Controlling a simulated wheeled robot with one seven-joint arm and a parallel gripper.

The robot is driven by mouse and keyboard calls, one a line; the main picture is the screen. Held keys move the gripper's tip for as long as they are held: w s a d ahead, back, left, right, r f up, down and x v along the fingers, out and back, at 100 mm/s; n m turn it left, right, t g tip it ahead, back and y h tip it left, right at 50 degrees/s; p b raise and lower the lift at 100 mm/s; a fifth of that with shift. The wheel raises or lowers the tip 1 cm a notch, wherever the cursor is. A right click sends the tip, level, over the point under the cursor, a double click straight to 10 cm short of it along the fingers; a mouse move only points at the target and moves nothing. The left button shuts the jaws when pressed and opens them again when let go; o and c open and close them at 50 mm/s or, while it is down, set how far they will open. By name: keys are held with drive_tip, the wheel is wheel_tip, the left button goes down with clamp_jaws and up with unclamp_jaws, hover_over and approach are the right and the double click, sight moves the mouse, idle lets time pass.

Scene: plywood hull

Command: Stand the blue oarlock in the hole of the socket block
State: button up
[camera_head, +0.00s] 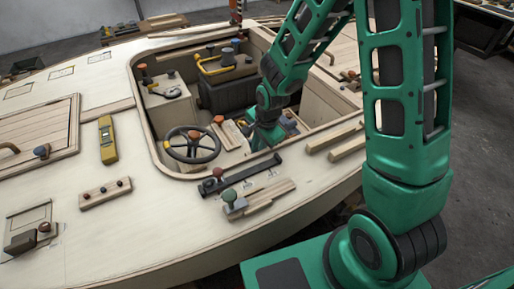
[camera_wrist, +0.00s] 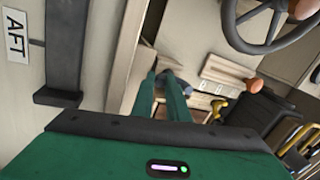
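My gripper (camera_head: 262,140) reaches down into the cockpit opening, at its near right edge. In the wrist view its two green fingers (camera_wrist: 163,90) point away into the cockpit with greyish tips. I cannot tell whether they are apart or hold anything. A small blue piece (camera_head: 290,122) shows just right of my gripper in the head view, partly hidden by the arm; it may be the blue oarlock, but its shape is unclear. I cannot make out a socket block with an open hole for certain.
A steering wheel (camera_head: 192,144) and an orange-knobbed wooden block (camera_head: 228,133) stand left of my gripper. A dark rail (camera_head: 240,174) and a green-knobbed block (camera_head: 258,200) lie on the near deck. A yellow level (camera_head: 107,140) lies farther left. Bare deck (camera_head: 140,225) surrounds them.

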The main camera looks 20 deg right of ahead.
drive_tip(key=o, duration=0.5)
drive_tip(key=v, duration=1)
drive_tip(key=shift+r, duration=0.35)
drive_tip(key=s+d+r+n+h, duration=0.1)
drive_tip(key=s+d+r, duration=0.2)
drive_tip(key=s+d, duration=0.15)
drive_tip(key=s+d+r+n+g, duration=0.1)
drive_tip(key=s+d+r, duration=0.15)
drive_tip(key=d, duration=0.35)
drive_tip(key=s+d+r+n+h, duration=0.1)
drive_tip(key=s+d+r+n, duration=0.1)
drive_tip(key=s+d, duration=0.3)
drive_tip(key=s+d+r+n, duration=0.1)
drive_tip(key=s, duration=0.3)
drive_tip(key=s+d+r+n+g, duration=0.1)
drive_tip(key=s+d, duration=0.1)
drive_tip(key=s, duration=0.3)
drive_tip(key=s+d+r+n+y, duration=0.1)
drive_tip(key=s+d, duration=0.1)
drive_tip(key=s, duration=0.2)
drive_tip(key=shift+s+d+r, duration=0.15)
drive_tip(key=shift+s, duration=0.1)
